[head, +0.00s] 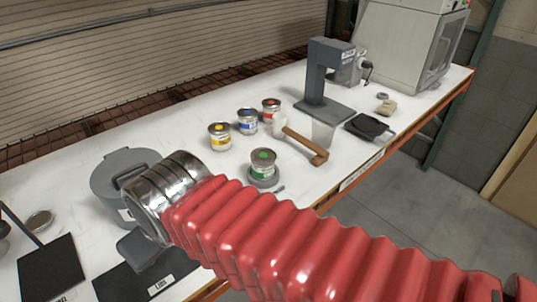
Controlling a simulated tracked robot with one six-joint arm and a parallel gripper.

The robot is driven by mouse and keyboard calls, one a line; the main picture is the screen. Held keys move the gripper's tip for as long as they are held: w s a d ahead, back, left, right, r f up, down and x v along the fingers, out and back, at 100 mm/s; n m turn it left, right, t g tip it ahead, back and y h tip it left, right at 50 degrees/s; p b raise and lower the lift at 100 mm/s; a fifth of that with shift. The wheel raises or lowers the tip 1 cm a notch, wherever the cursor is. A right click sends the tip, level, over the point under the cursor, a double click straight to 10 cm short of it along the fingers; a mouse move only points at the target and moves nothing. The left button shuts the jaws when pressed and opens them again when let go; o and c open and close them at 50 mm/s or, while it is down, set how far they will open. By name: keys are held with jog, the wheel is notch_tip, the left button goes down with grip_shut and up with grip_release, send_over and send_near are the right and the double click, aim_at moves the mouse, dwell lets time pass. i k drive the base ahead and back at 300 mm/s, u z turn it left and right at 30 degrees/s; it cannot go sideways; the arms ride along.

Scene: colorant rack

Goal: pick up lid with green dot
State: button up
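A can with a green band and a green dot on its lid (263,156) stands upright on a round grey base (262,182) on the bench. The lid appears to sit on the can. My red bellows arm crosses the foreground and ends in a shiny metal cuff at the left, left of and nearer than the green can. A dark grey part shows just below the cuff, but I cannot make out fingertips, so whether my gripper is open or holds anything is unclear.
Yellow (220,137), blue (247,121) and red (270,109) cans stand behind the green one. A wooden-handled mallet (305,145) lies to its right. A grey stand (325,75) is behind. A grey lidded pot (118,178) and black mats (50,268) are at left.

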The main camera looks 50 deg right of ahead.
aim_at(262, 156)
jog(key=z, duration=1.1)
jog(key=k, duration=0.95)
jog(key=z, duration=0.35)
jog(key=i, duration=1.05)
jog(key=u, duration=0.05)
